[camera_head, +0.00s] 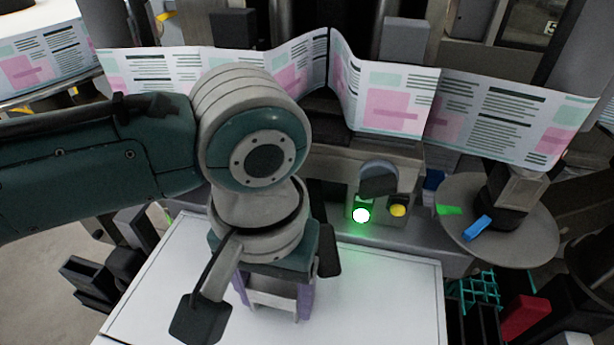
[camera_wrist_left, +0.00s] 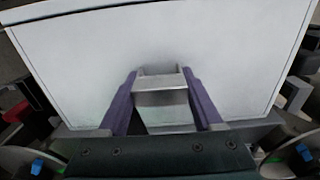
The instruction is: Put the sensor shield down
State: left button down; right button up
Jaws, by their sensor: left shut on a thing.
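The sensor shield (camera_head: 271,299) is a small grey metal bracket with a step in its shape. It also shows in the left wrist view (camera_wrist_left: 161,97). My left gripper (camera_head: 273,289) points down over the white tabletop (camera_head: 390,300). Its purple fingers are shut on the two sides of the shield, and in the wrist view the gripper (camera_wrist_left: 160,84) has one finger on each side. The shield is at or just above the white surface; I cannot tell if it touches. My arm hides part of the tabletop. My right gripper is not in view.
A lit green button (camera_head: 361,215) and a yellow button (camera_head: 398,211) sit on the machine behind the tabletop. A round grey disc (camera_head: 535,235) stands at the right. A printed label web (camera_head: 395,100) runs across the back. The tabletop around the shield is clear.

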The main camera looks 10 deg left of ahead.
aim_at(274, 286)
pick_arm(q)
jog(key=shift+c, duration=0.2)
grip_release()
notch_tip(274, 286, up, 12)
jog(key=shift+r+p, duration=0.1)
jog(key=shift+p, duration=0.9)
jog(key=s+d+f+m+t+h, duration=0.2)
jog(key=s+f+h, duration=0.1)
jog(key=s, duration=0.2)
jog(key=s+a+y, duration=0.1)
jog(key=s+a, duration=0.2)
jog(key=a, duration=0.3)
jog(key=s+a+f+t+y, duration=0.1)
jog(key=s+a, duration=0.3)
jog(key=a, duration=0.2)
jog(key=shift+a+t+y, duration=0.3)
jog(key=shift+a+y, duration=0.05)
jog(key=shift+y, duration=0.05)
jog(key=shift+f, duration=0.1)
